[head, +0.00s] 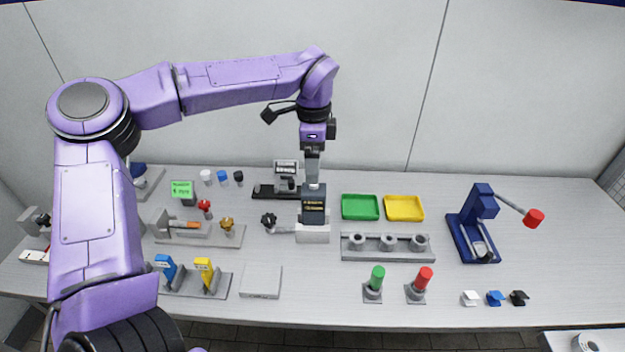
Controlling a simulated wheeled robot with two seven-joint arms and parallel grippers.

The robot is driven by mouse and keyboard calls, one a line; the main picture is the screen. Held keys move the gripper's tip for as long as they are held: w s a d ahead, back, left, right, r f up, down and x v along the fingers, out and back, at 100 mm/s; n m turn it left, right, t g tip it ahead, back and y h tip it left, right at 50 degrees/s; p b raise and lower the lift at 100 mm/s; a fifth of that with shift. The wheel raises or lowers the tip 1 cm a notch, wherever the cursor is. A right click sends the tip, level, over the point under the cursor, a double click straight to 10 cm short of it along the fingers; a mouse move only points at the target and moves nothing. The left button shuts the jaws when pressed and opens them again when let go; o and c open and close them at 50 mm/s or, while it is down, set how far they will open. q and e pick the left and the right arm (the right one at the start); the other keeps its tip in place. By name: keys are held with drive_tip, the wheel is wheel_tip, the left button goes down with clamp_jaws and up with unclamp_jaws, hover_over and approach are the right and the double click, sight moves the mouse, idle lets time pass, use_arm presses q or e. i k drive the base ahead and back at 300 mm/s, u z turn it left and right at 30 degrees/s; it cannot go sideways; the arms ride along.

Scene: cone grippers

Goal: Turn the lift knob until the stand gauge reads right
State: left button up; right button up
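A black star-shaped knob (269,220) sits on a short grey shaft at the left side of a pale block (313,235), near the table's middle; it looks like the lift knob. A dark box with small orange markings (314,204) stands on that block. A small display on a black stand (286,169) is behind it; I cannot tell which is the stand gauge, and no reading is legible. My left gripper (313,180) points straight down over the dark box, right of the knob. Its fingers look like one narrow column, and contact is unclear. My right gripper is out of view.
Green tray (360,207) and yellow tray (404,208) lie right of the block, behind a grey three-post rack (388,247). Green and red cylinders (377,278) stand in front. A blue lever device (480,225) is at right. My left arm covers the table's left part.

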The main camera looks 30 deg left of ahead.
sight(268, 220)
drive_tip(key=u, duration=1.4)
